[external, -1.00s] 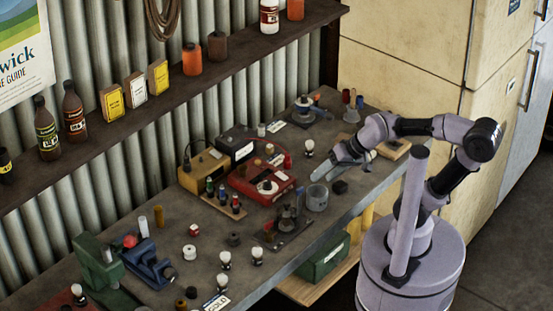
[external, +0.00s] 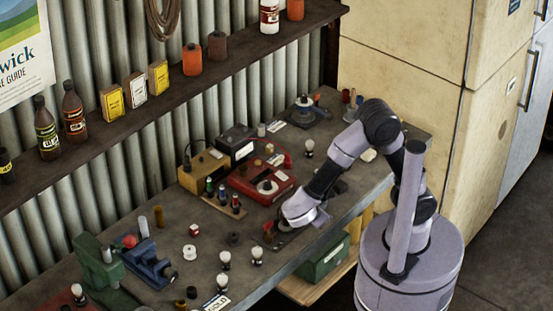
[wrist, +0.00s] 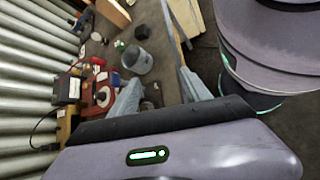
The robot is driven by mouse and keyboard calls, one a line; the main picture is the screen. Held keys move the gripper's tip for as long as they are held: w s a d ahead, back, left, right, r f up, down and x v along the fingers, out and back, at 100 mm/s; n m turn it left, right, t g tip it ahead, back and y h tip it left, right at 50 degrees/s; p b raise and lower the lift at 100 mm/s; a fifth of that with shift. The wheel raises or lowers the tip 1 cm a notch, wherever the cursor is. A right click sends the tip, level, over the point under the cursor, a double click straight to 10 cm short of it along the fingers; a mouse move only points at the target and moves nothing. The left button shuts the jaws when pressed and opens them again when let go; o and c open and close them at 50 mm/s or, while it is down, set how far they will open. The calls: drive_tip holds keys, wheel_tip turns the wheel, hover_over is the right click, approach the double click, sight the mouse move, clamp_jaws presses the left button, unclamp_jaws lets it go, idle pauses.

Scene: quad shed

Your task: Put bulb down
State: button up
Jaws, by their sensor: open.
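Several white bulbs with dark bases stand upright on the bench: one (external: 257,254) and another (external: 225,259) at the front middle, one (external: 222,281) near the GOLD card, one (external: 78,291) at the near left, and one (external: 309,147) farther back. My gripper (wrist: 158,88) is open, low over the bench behind and right of the front bulbs. I see no bulb between its fingers. In the external view my arm hides most of the fingers and the dark stand beneath. Dark parts show between the fingers in the wrist view, too unclear to name.
A grey cup (wrist: 137,60) stands just beyond the fingers. A red box (external: 262,184) and a yellow box (external: 204,171) stand behind, with small coloured bottles in a rack (external: 222,205) before them. A blue vise (external: 150,265) is at left.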

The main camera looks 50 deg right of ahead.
drive_tip(key=s+a+f+n+t, duration=0.1)
drive_tip(key=a+f+n+t, duration=0.1)
drive_tip(key=a+n+t, duration=0.4)
drive_tip(key=s+a+f+n+t, duration=0.25)
drive_tip(key=a+n+t, duration=0.2)
drive_tip(key=a, duration=0.25)
drive_tip(key=n+t+y, duration=0.4)
drive_tip(key=n+y, duration=0.2)
drive_tip(key=n, duration=0.1)
approach(260, 256)
drive_tip(key=w+b, duration=0.1)
drive_tip(key=w, duration=0.2)
drive_tip(key=w+d+b, duration=0.1)
drive_tip(key=w+b, duration=0.1)
drive_tip(key=w, duration=0.2)
drive_tip(key=w+d+b, duration=0.1)
drive_tip(key=w, duration=0.3)
drive_tip(key=shift+w+d+b, duration=0.15)
drive_tip(key=shift+w+b, duration=0.1)
drive_tip(key=shift+b, duration=0.1)
drive_tip(key=shift+r, duration=0.1)
clamp_jaws()
